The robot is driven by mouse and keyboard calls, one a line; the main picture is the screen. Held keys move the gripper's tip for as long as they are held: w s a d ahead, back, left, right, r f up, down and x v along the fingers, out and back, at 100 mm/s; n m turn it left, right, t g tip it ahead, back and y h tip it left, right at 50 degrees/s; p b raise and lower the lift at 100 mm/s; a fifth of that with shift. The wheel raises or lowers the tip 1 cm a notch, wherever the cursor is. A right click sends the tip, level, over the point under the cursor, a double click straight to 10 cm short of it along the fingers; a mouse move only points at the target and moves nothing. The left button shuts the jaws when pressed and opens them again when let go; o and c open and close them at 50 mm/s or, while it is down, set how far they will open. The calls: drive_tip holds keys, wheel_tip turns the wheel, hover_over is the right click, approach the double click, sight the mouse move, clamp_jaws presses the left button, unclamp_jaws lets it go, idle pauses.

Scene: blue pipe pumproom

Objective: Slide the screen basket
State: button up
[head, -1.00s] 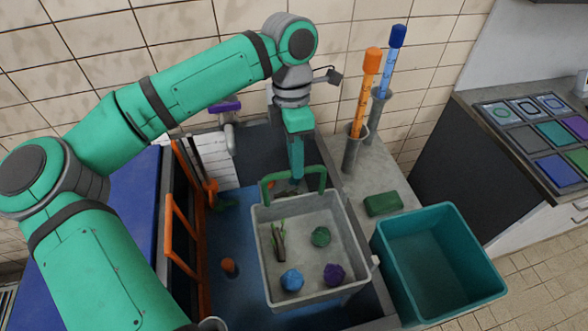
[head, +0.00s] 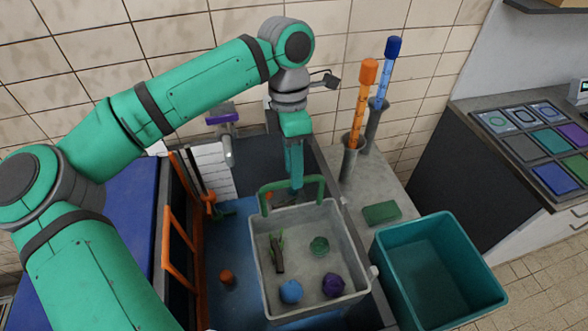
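The screen basket (head: 357,245) is a pale grey open tray with a green arched handle (head: 318,180) at its far end. It sits over the blue-floored channel. Inside lie a dark twig with green bits (head: 277,252), a green round piece (head: 319,246), a blue lump (head: 291,291) and a purple lump (head: 333,286). My gripper (head: 296,186) points down at the handle, near the middle of its top bar. Its fingertips are small and partly hidden there, so I cannot tell whether they are open or grip the bar.
A teal bin (head: 486,262) stands right of the basket and looks empty. A green block (head: 381,212) lies on the grey ledge by holders with orange (head: 362,110) and blue-capped (head: 385,75) tubes. An orange frame (head: 178,245) stands left, and an orange ball (head: 227,277) lies in the channel.

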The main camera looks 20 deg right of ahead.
wheel_tip(320, 180, up, 10)
drive_tip(key=w, duration=0.2)
drive_tip(key=shift+f, duration=0.15)
